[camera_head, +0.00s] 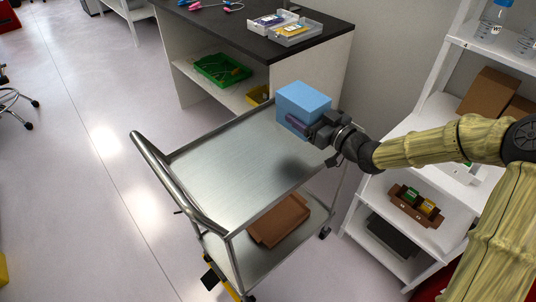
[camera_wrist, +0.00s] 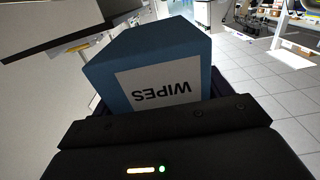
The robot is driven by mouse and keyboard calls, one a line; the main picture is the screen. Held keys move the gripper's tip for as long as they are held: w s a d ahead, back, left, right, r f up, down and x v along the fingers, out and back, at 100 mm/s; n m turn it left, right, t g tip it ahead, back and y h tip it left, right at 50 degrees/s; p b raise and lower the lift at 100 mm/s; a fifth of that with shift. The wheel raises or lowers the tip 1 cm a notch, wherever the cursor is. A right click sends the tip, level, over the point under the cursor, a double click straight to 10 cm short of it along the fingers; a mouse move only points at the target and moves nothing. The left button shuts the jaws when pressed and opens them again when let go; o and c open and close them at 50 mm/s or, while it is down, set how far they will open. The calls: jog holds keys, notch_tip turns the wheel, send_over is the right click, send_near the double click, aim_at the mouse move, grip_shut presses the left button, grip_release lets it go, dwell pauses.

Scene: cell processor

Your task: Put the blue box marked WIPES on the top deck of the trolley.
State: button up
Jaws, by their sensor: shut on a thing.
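The blue box marked WIPES (camera_head: 303,101) is at the far right end of the trolley in the head view. In the wrist view the box (camera_wrist: 150,55) fills the middle, its white WIPES label upside down. My gripper (camera_head: 306,124) is shut on the box, coming from the right. The fingertips are largely hidden by the box and wrist. The trolley's metal top deck (camera_head: 225,175) is bare, with a dark shadow near its right part. The box appears above the deck's far end; whether it touches cannot be told.
A dark-topped bench (camera_head: 240,30) with trays stands behind the trolley. White shelving (camera_head: 420,235) stands close on the right, below my arm. A brown box (camera_head: 280,220) lies on the trolley's lower deck. The trolley handle (camera_head: 170,180) rises at the left. Open floor lies left.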

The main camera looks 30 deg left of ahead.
jog(key=shift+f+b, duration=0.5)
jog(key=shift+f, duration=2.55)
jog(key=shift+f+b, duration=0.3)
jog(key=shift+f, duration=1.55)
jog(key=shift+f, duration=0.1)
jog(key=o, duration=1.4)
